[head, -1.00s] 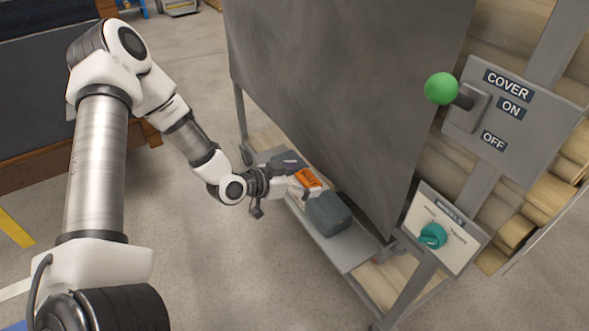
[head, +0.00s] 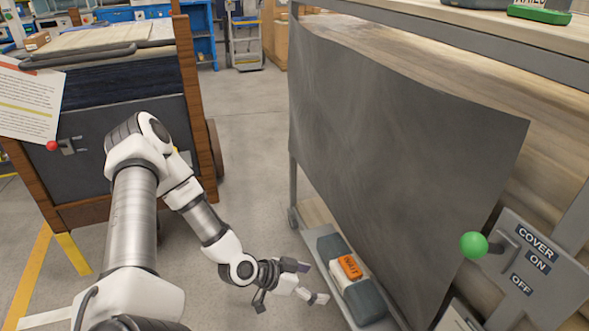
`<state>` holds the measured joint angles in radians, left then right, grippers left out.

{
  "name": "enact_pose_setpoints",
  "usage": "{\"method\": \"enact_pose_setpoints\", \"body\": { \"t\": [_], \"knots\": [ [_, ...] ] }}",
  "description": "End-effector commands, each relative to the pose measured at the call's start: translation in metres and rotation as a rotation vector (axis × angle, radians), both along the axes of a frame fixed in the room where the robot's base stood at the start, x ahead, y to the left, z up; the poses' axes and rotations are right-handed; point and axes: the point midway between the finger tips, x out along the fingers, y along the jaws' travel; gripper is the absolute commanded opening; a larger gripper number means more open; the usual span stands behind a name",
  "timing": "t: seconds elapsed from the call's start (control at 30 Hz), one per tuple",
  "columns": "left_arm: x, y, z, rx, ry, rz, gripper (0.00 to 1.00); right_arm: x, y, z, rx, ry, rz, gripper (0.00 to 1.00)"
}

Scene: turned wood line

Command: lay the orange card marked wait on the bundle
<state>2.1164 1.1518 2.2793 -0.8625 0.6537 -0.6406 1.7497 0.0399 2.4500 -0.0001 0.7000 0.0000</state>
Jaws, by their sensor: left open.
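The orange card marked WAIT (head: 350,267) lies on top of the grey bundle (head: 366,304), across a white part at its middle. The bundle rests on the low grey shelf (head: 322,267) of the cart. My left gripper (head: 309,283) is open and empty, just left of the card and bundle, and appears apart from both. My right gripper is not in view.
A large grey cover sheet (head: 400,150) hangs beside the shelf on the right. A panel marked COVER ON/OFF (head: 545,275) has a green-knobbed lever (head: 474,245). A dark wood-framed cabinet (head: 120,130) stands left. Open floor (head: 250,150) lies between.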

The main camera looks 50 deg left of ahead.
Motion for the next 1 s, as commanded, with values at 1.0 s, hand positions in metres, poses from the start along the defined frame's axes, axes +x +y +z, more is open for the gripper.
{"method": "enact_pose_setpoints", "body": {
  "t": [1.0],
  "knots": [
    [-0.171,-0.096,-0.074,0.297,0.932,0.306,1.0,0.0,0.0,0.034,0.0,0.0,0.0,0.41]
  ]
}}
